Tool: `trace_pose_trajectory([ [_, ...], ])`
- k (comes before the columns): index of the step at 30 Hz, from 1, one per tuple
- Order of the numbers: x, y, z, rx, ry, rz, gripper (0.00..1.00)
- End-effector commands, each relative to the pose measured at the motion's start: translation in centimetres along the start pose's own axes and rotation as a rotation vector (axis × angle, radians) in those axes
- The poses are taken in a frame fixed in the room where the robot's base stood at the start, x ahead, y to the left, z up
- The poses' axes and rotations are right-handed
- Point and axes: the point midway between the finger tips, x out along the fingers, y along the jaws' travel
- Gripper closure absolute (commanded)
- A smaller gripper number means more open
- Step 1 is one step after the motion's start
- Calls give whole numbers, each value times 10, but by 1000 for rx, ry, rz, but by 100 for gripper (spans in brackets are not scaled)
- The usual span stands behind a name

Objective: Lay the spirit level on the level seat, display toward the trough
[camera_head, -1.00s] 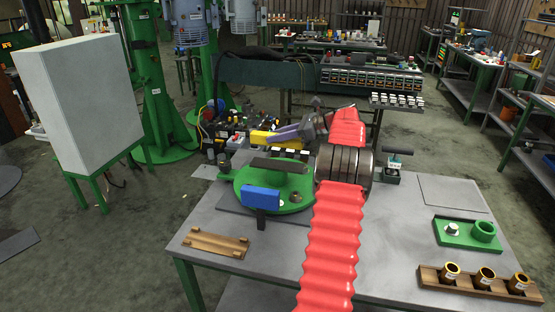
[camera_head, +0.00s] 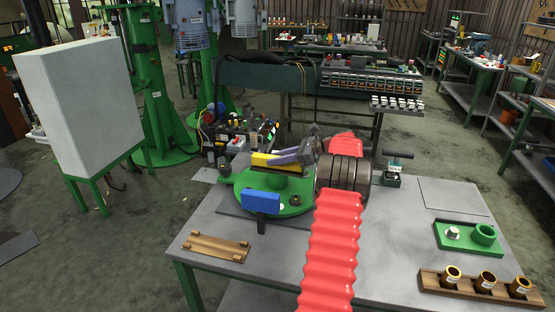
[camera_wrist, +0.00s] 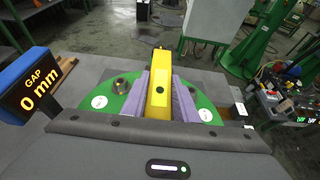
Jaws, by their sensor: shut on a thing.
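The yellow spirit level (camera_head: 268,160) is between the purple fingers of my gripper (camera_head: 290,155), over the round green plate (camera_head: 240,181). In the wrist view the level (camera_wrist: 158,85) points away from me, with a finger of my gripper (camera_wrist: 160,92) on each side. A small dark spot shows on its top; I cannot make out its display. The level seat is not clearly visible, and the level covers the middle of the plate. I cannot tell whether the level touches anything below. I cannot identify the trough.
A blue display block (camera_head: 261,202), reading "GAP 0 mm" in the wrist view (camera_wrist: 40,85), stands at the plate's front edge. A wooden rack (camera_head: 215,246) lies front left. A green tray (camera_head: 468,238) and a rack of bushings (camera_head: 478,286) are at right.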

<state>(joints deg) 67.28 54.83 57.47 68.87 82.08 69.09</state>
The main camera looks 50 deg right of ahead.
Motion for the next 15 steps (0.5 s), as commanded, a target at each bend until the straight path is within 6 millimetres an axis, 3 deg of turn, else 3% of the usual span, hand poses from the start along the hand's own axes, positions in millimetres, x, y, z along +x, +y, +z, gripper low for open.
trace_pose_trajectory([
  [12,1,0,-3,-1,-1,-1,100],
  [13,1,0,-4,0,0,0,72],
  [15,1,0,-4,0,0,0,67],
])
